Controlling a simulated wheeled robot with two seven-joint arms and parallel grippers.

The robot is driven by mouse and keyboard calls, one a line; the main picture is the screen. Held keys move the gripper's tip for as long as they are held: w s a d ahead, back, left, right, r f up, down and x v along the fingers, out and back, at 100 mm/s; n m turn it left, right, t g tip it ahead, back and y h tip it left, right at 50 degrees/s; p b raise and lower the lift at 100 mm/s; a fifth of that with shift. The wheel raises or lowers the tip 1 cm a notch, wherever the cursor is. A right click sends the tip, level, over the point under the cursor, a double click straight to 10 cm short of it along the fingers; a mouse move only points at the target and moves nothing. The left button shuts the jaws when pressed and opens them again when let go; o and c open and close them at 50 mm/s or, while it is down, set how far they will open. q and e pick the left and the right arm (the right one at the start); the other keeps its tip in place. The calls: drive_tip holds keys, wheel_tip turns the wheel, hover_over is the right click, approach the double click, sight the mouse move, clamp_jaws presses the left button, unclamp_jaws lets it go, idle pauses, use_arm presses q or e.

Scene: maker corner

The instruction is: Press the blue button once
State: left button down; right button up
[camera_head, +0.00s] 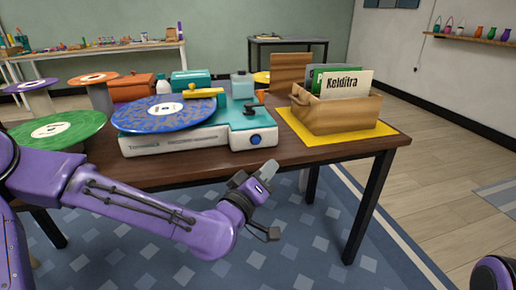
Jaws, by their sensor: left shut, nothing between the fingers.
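The blue button (255,139) is a small round knob on the front right of a white and teal record player (190,143) on the dark wooden table. My left gripper (268,170) is shut and empty. In the picture its tip is just below and slightly right of the button, in front of the table's edge, with a visible gap between them. My right gripper is out of view; only a purple part of my right arm shows at the bottom right corner.
A wooden crate (338,116) of record sleeves stands on a yellow mat (380,132) at the table's right. A green record (58,129) is at the left. A teal box (190,79) and an orange box (132,88) are behind. The floor right of the table is clear.

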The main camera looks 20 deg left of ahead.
sight(257, 161)
use_arm(q)
drive_tip(key=w+a, duration=0.1)
drive_tip(key=w, duration=0.1)
drive_tip(key=w+a, duration=0.2)
drive_tip(key=w, duration=0.1)
drive_tip(key=w+a, duration=0.2)
drive_tip(key=shift+w+f, duration=0.1)
drive_tip(key=shift+w, duration=0.05)
idle(2.1)
drive_tip(key=shift+w+a, duration=0.25)
drive_tip(key=shift+w, duration=0.1)
